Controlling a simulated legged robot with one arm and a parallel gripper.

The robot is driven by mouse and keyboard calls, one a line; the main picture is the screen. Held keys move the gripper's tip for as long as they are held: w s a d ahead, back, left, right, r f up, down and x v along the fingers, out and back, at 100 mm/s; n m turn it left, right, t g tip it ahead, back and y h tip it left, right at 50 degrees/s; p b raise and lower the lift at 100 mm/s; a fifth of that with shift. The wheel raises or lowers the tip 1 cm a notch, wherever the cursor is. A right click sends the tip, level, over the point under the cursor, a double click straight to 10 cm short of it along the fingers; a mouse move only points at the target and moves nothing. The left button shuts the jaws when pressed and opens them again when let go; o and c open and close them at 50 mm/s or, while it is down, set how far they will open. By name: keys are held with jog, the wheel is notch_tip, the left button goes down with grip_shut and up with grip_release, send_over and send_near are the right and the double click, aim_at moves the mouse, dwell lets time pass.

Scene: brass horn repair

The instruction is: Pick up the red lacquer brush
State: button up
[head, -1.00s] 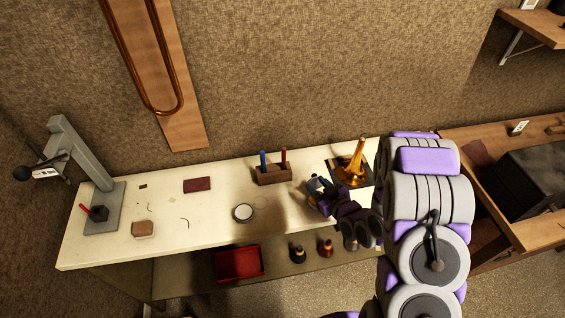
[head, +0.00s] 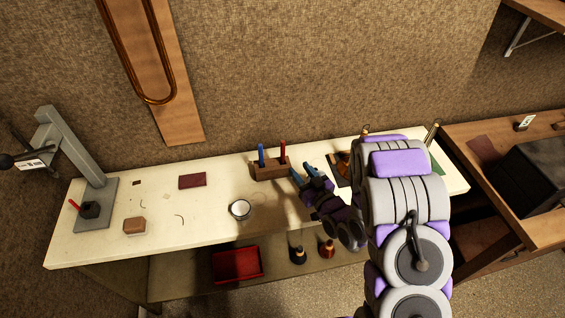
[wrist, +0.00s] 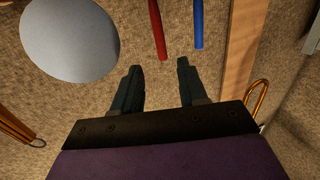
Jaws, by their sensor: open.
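The red lacquer brush (head: 282,150) stands upright in a wooden holder (head: 270,173) at the back of the white bench. A blue-handled tool (head: 261,154) stands beside it, to its left. My gripper (head: 301,172) is just right of the holder, open and empty, its fingers pointing toward the back. In the wrist view the open fingers (wrist: 157,70) point up the picture. The red handle (wrist: 157,28) is beyond and between the fingertips, apart from them. The blue handle (wrist: 198,25) is beyond the right fingertip.
A white-faced round dish (head: 240,209), a dark red pad (head: 192,180) and a brown block (head: 134,225) lie on the bench. A grey stand (head: 75,150) is at left. A red tray (head: 237,264) and bottles (head: 299,255) sit below.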

aim_at(284, 149)
jog(key=b+x, duration=0.3)
jog(key=x, duration=0.3)
jog(key=b+x, duration=0.3)
jog(key=x, duration=0.3)
jog(key=shift+r+b, duration=0.25)
jog(key=shift+b, duration=0.15)
jog(key=shift+s, duration=0.1)
grip_shut()
